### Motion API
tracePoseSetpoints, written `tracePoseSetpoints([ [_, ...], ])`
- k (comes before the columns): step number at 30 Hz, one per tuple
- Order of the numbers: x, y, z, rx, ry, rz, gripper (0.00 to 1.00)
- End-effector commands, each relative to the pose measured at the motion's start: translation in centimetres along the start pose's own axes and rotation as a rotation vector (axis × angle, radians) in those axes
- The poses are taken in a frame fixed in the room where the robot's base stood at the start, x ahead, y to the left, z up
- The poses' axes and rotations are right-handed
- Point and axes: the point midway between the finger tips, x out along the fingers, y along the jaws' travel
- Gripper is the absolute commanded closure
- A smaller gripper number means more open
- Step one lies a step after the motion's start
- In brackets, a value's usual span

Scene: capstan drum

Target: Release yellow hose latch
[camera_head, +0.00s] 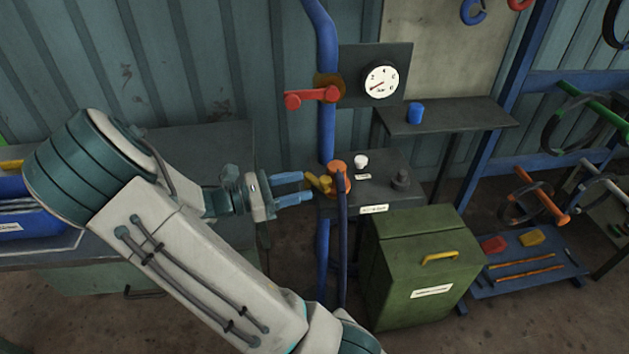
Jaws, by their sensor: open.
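The yellow latch (319,183) sits on the left side of an orange coupling (338,172) at the blue pipe. A dark blue hose (342,240) hangs down from the coupling. My gripper (300,188) has two blue fingers, parted and empty, pointing right at the latch. The fingertips are just left of the latch. Whether they touch it I cannot tell.
A red valve handle (311,97) on the blue pipe (327,140) is above the gripper, beside a round pressure gauge (380,82). A small bench (385,190) with a white knob (361,161) is right of the coupling. A green box (420,265) with a yellow handle stands on the floor.

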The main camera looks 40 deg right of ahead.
Motion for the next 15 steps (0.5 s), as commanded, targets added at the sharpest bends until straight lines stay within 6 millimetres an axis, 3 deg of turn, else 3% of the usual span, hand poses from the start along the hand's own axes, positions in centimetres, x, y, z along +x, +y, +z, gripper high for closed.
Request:
tracePoseSetpoints([
  [6, 3.5, 0.0, 0.0, -0.001, 0.0, -0.002, 0.51],
  [15, 4.9, 0.0, -0.1, 0.001, 0.001, 0.0, 0.51],
])
